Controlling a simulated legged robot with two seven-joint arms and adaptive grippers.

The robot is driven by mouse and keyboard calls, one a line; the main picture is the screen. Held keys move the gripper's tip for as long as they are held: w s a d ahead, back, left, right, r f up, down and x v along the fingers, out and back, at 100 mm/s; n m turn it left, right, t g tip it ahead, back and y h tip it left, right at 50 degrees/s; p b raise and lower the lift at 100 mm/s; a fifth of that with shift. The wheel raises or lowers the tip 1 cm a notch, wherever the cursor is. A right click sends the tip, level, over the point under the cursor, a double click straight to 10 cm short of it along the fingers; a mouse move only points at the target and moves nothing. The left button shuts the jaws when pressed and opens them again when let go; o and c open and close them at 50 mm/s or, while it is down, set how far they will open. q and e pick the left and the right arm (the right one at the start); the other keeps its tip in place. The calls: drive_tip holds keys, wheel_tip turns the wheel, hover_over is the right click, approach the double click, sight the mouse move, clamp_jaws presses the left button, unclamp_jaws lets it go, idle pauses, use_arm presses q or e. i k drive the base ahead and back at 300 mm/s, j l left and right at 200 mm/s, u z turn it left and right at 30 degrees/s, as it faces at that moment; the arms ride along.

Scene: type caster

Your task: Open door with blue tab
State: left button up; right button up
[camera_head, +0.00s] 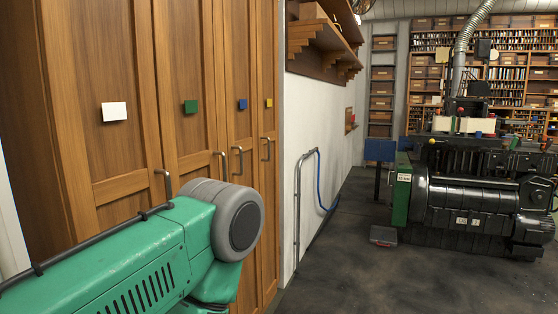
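A row of tall wooden cabinet doors stands along the left. The door with the blue tab (233,132) is a narrow panel between the green-tab and yellow-tab doors, and it looks shut. Its blue tab (242,104) sits at upper-middle height. A curved metal handle (240,161) is on this door below the tab. My green arm with a grey round joint comes in from the lower left and covers the lower part of the doors. My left gripper is not visible, and my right gripper is out of view.
Neighbouring doors carry a white tab (114,111), a green tab (191,106) and a yellow tab (268,102), with similar handles. A black and green machine (470,205) stands at the right. Dark floor (345,270) between cabinet and machine is mostly clear. A blue hose (320,185) hangs by the white wall.

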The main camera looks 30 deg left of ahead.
sight(239, 16)
drive_tip(key=i, duration=1.4)
drive_tip(key=i+j, duration=0.1)
drive_tip(key=i, duration=1.25)
